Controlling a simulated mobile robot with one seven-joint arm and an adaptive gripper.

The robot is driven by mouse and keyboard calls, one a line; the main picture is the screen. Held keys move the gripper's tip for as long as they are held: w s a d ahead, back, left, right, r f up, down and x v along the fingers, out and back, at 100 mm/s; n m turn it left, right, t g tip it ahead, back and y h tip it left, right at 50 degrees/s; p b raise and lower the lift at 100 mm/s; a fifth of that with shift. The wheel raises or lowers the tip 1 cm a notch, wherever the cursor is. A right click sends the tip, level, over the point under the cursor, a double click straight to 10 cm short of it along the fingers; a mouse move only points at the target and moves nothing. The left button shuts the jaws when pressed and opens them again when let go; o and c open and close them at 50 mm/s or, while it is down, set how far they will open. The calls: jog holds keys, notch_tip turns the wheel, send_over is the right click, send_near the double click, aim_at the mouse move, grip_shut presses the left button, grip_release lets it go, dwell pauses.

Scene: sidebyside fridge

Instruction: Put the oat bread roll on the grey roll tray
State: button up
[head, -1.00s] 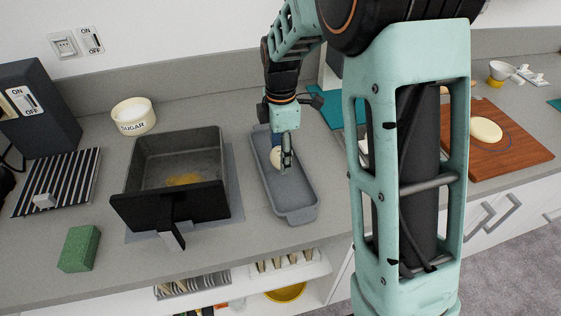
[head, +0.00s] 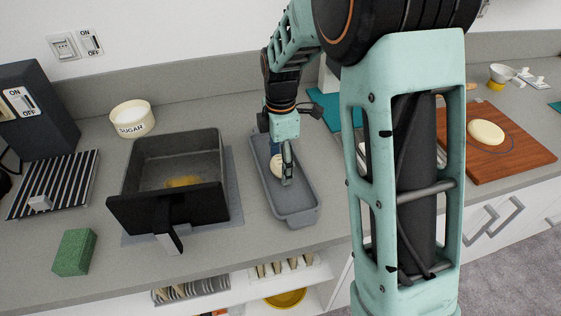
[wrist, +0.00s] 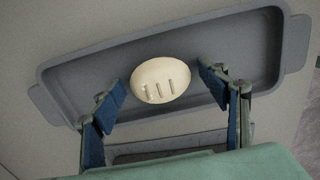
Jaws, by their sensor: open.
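The grey roll tray (head: 297,214) lies on the counter and fills much of the wrist view (wrist: 80,80). A pale oval roll with several dark slots (wrist: 160,80) rests in the tray, and it shows partly behind my fingers in the head view (head: 276,162). My gripper (head: 287,166) is over the tray, low down. In the wrist view my gripper (wrist: 163,96) is open, one finger on each side of the roll, with gaps showing between. Another pale oval roll (head: 486,132) lies on a wooden board at the right. I cannot tell the rolls' kinds by name.
A dark open box pan (head: 130,206) with something yellow inside stands left of the tray. A sugar bowl (head: 131,117), a striped mat (head: 55,185) and a green block (head: 74,252) are further left. The wooden board (head: 520,160) is beyond my arm.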

notch_tip(320, 180, up, 12)
jog(key=shift+r+p, duration=0.15)
jog(key=shift+p, duration=0.2)
dwell(0.5)
